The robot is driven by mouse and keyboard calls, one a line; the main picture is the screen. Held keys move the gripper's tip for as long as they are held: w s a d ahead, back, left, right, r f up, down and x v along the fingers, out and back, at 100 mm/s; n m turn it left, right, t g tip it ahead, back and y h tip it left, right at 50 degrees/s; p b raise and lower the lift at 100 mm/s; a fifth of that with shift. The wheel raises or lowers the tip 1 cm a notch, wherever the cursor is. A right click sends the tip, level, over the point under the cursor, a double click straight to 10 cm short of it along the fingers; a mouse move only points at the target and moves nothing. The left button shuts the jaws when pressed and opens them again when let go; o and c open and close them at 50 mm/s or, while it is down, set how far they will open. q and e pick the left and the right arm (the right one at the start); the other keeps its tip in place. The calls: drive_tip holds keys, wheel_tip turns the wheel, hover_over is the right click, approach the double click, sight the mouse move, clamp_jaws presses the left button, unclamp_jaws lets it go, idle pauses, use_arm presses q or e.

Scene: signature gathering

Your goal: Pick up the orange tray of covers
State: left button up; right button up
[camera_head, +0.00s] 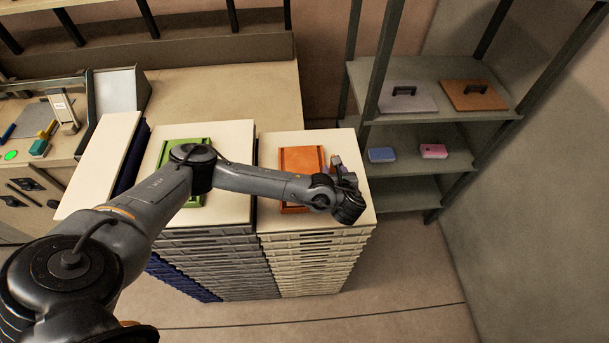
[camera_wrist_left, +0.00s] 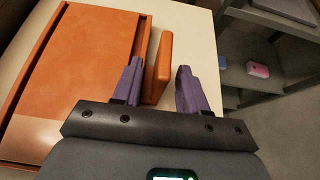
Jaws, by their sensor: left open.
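The orange tray (camera_head: 298,161) lies on the cream top of the right-hand stack, with its lower part hidden behind my left arm. In the left wrist view the orange tray (camera_wrist_left: 85,55) fills the left side, with a flat panel inside its rim. An upright orange bar (camera_wrist_left: 163,62), like a side handle, stands along its right side. My left gripper (camera_wrist_left: 160,88) is open, its purple fingers on either side of this bar with a gap on the right. In the head view the left gripper (camera_head: 336,163) is at the tray's right edge, partly hidden by my wrist.
A green tray (camera_head: 185,146) lies on the neighbouring stack, partly under my arm. A grey shelf (camera_head: 420,75) at the right holds a grey lid (camera_head: 407,104), a brown lid (camera_head: 473,102), a blue box (camera_head: 382,155) and a pink box (camera_head: 433,151). The floor in front is clear.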

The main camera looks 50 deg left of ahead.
use_arm(q)
clamp_jaws()
drive_tip(key=shift+r, duration=0.15)
idle(0.4)
